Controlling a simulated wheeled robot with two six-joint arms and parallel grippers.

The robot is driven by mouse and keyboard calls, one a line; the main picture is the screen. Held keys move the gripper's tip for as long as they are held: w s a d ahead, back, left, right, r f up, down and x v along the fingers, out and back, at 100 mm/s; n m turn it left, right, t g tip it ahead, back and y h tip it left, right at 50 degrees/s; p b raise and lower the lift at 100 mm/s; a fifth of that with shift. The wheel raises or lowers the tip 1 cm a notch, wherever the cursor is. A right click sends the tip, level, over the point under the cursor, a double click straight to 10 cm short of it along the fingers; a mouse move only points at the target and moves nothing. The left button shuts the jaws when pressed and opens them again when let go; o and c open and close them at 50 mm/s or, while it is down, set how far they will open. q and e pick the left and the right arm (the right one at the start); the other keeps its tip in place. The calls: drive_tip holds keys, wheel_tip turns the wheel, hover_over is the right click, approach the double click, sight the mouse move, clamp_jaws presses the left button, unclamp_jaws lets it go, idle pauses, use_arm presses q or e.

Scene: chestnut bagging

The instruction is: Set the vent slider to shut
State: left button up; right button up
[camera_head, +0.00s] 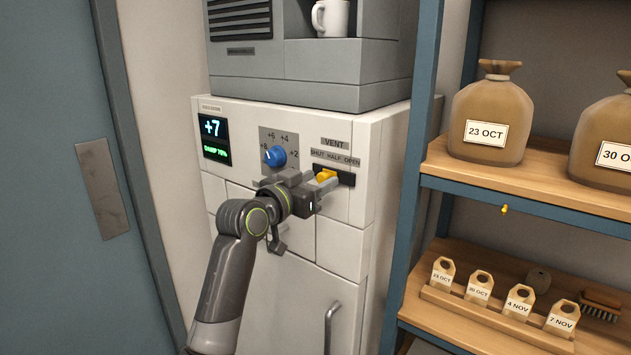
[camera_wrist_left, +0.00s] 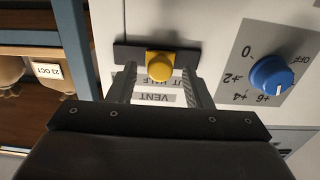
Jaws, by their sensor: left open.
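The vent slider is a yellow knob (camera_head: 326,175) in a dark horizontal slot under the VENT label (camera_head: 335,142) on the white cabinet front. Its scale reads SHUT, HALF, OPEN from left to right. In the left wrist view the knob (camera_wrist_left: 160,66) sits near the middle of the slot (camera_wrist_left: 128,53), about at HALF. My left gripper (camera_head: 316,188) is open in front of the slider. In the left wrist view its fingers stand on either side of the knob, with gaps showing; contact is not visible. My right gripper is not in view.
A blue dial (camera_head: 275,156) and a display (camera_head: 214,139) reading +7 are left of the slider. A grey machine (camera_head: 310,75) with a white mug (camera_head: 331,18) stands on top.

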use_arm(q)
clamp_jaws()
drive_tip(key=shift+w+a+b, duration=0.2)
drive_tip(key=shift+w+a, duration=0.3)
drive_tip(key=shift+a, duration=0.2)
drive_tip(key=shift+w+a+b, duration=0.15)
drive_tip(key=shift+w+a, duration=0.35)
drive_tip(key=shift+a, duration=0.2)
drive_tip(key=shift+d+r, duration=0.1)
drive_tip(key=shift+r, duration=0.05)
drive_tip(key=shift+c, duration=2.1)
unclamp_jaws()
drive_tip(key=o, duration=0.4)
drive_tip(key=shift+w+a, duration=0.1)
drive_tip(key=shift+a, duration=0.1)
drive_tip(key=shift+s, duration=0.2)
drive_tip(key=b+v, duration=0.4)
drive_tip(key=v, duration=1.3)
drive_tip(key=shift+a, duration=0.1)
